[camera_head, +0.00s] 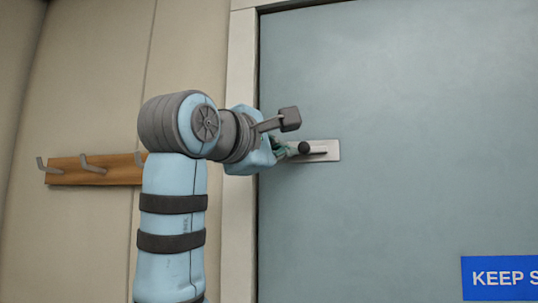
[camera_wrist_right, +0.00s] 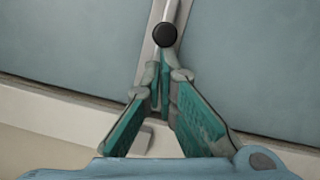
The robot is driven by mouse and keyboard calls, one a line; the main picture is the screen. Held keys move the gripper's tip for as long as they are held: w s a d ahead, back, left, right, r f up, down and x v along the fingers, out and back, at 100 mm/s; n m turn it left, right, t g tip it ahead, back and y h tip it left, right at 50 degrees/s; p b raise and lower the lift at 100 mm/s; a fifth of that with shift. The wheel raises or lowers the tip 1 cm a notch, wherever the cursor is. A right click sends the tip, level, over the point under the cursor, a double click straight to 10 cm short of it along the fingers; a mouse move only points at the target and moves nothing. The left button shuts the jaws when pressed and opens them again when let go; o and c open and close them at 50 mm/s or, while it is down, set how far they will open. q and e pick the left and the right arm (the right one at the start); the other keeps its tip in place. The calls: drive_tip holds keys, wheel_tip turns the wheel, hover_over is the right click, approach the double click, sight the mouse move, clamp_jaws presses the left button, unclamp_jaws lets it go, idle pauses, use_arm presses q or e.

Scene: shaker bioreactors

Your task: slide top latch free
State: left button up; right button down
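The top latch (camera_head: 328,149) is a pale metal plate with a slim bolt on the grey-blue door, near its left edge. Its round black knob (camera_head: 303,148) sits at the left end of the plate. In the wrist view the knob (camera_wrist_right: 164,34) lies just beyond my fingertips. My right gripper (camera_head: 286,150) is beside the knob, on its left. In the wrist view the right gripper (camera_wrist_right: 164,78) has its fingertips drawn together, in front of the latch strip, with nothing clearly held between them. Contact with the knob cannot be told. My left gripper is not in view.
The door (camera_head: 420,100) fills the right side, with a pale frame (camera_head: 240,230) along its left edge. A wooden rail with metal hooks (camera_head: 90,170) is on the wall at left. A blue sign (camera_head: 500,278) is at lower right. A small grey block (camera_wrist_right: 143,140) sits on the frame.

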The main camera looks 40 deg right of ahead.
drive_tip(key=shift+a, duration=0.1)
drive_tip(key=v, duration=0.9)
drive_tip(key=shift+s+a, duration=0.25)
drive_tip(key=shift+a, duration=0.15)
drive_tip(key=shift+w+d, duration=0.1)
drive_tip(key=shift+w, duration=0.05)
